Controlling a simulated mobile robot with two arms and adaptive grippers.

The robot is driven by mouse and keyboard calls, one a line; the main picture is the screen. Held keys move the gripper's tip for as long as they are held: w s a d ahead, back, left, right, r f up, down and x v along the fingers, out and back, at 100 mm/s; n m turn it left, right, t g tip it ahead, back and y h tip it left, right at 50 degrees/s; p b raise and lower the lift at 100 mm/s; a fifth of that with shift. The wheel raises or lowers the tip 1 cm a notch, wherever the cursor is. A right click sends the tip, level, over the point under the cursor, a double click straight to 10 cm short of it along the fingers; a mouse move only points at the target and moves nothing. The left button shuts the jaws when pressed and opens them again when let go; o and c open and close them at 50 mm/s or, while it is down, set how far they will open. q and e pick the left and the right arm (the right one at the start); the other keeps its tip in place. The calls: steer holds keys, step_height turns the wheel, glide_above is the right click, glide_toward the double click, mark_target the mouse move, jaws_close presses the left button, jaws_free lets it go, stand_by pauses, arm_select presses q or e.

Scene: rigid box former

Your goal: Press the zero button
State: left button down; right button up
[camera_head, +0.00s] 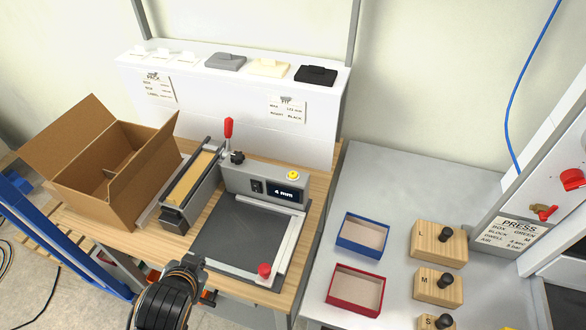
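A measuring device with a grey base plate (240,238) stands on the wooden bench, its display (284,191) reading "4 mm". A round yellow button (292,175) sits on top of the display housing; its label is too small to read. A black switch (257,187) is left of the display. A red knob (264,269) is at the plate's front right corner. My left gripper (193,262) is at the bottom, at the plate's front left, well apart from the yellow button; its fingers are mostly hidden behind the black wrist. My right gripper is out of view.
An open cardboard box (118,190) stands on the left. A red-handled lever (228,128) rises behind the plate, left of the housing. A white shelf (225,115) stands behind. Blue (345,249) and red (338,302) trays and wooden blocks (438,252) are on the right table.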

arm_select(q)
steer(key=w+d+r+m+t+h, duration=0.1)
steer(key=w+d+r+m+t, duration=0.3)
steer(key=r, duration=0.4)
steer(key=w+d+r+m+t+h, duration=0.1)
steer(key=w+r+m+t, duration=0.1)
steer(key=w+r+t, duration=0.35)
steer(key=w+d+r+m+t+h, duration=0.1)
steer(key=w+d+r+m+t, duration=0.3)
steer(key=r, duration=0.7)
steer(key=s+d+r+m+g+h, duration=0.1)
steer(key=d+r+m+g+h, duration=0.35)
steer(key=d+m+h, duration=0.55)
steer(key=s+d+r+m+g+h, duration=0.1)
steer(key=d+r+m+g+h, duration=0.35)
steer(key=m, duration=0.85)
steer(key=w+d+f+m+g+y, duration=0.1)
steer(key=d+f+m+g, duration=0.8)
steer(key=m, duration=0.5)
steer(key=w+a+f+m+t+y, duration=0.2)
steer(key=w+a+f+y, duration=0.5)
steer(key=a, duration=0.5)
steer(key=shift+w+f+m+t+y, duration=0.3)
steer(key=shift+w+t+y, duration=0.15)
steer(key=shift+w+y, duration=0.65)
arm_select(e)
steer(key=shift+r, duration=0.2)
